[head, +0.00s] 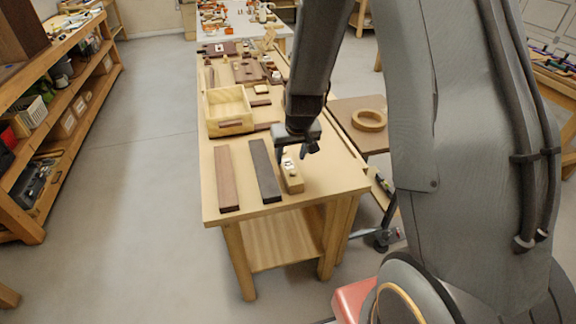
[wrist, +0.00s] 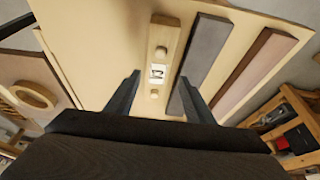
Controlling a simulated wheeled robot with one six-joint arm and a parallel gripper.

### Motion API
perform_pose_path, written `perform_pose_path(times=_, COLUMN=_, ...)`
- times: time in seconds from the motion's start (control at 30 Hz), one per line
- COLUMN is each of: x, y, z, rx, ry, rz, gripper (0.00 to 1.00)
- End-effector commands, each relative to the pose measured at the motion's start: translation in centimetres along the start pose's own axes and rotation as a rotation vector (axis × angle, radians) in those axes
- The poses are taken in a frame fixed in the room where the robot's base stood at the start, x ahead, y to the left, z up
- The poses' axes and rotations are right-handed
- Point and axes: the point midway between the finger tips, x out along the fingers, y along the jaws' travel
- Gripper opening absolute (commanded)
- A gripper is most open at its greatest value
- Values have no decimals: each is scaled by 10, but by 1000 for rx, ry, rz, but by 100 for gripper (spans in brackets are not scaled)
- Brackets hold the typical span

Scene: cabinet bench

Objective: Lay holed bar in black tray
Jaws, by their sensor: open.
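A light wooden bar (head: 292,182) with two round spots and a white patch lies at the right of the bench's near end. In the wrist view this bar (wrist: 169,35) runs between my fingers. My gripper (head: 299,151) is open above its far part, and no contact shows. A long dark grey piece (head: 264,172) lies left of the bar. It also shows behind the right finger in the wrist view (wrist: 205,48). I see nothing that is clearly a black tray.
A long reddish-brown piece (head: 227,178) lies further left on the bench (head: 245,203). An open wooden box (head: 230,124) stands behind these pieces. Several small parts lie beyond it. A wooden ring (head: 369,120) lies on a brown surface to the right. Shelves (head: 70,95) stand at left.

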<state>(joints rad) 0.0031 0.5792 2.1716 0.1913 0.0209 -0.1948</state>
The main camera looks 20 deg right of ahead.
Motion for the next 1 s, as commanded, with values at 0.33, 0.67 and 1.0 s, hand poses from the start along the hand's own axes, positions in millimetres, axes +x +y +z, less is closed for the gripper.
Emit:
perform_pose_path(times=0.33, x=36, y=0, z=-10, rx=-1, ry=22, rz=2, gripper=48)
perform_pose_path(times=0.67, x=62, y=2, z=-10, rx=1, ry=20, rz=3, gripper=48)
perform_pose_path(times=1.0, x=89, y=3, z=-11, rx=1, ry=22, rz=3, gripper=48)
